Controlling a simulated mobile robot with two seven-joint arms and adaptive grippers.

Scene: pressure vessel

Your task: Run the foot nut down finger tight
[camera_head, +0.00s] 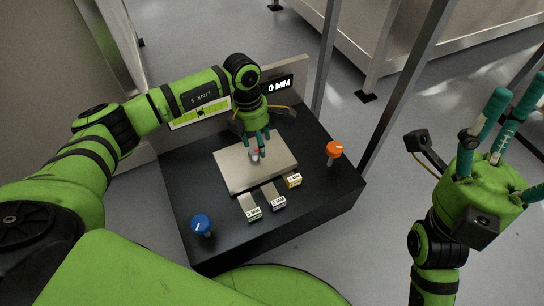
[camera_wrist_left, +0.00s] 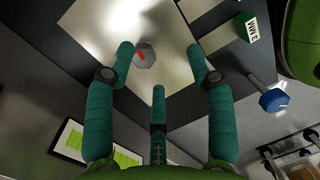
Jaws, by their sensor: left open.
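The foot nut (camera_wrist_left: 146,55) is a small grey hex piece with a red mark on top, on the pale metal plate (camera_head: 227,174). In the head view it is partly hidden by my left gripper (camera_head: 259,154). My left gripper has three teal fingers, pointing down over the plate. In the left wrist view its fingers (camera_wrist_left: 159,62) are spread, and the nut shows between the tips, closer to the left one. Whether any finger touches it I cannot tell. My right gripper (camera_head: 508,122) is off to the right, fingers up, spread and empty.
The plate lies on a black block (camera_head: 315,190). An orange knob (camera_head: 334,150) and a blue knob (camera_head: 202,224) stand on it. Three labelled blocks (camera_head: 277,201) lie at the plate's front edge. A "0 MM" display (camera_head: 280,85) stands behind. A metal post (camera_head: 404,80) rises at right.

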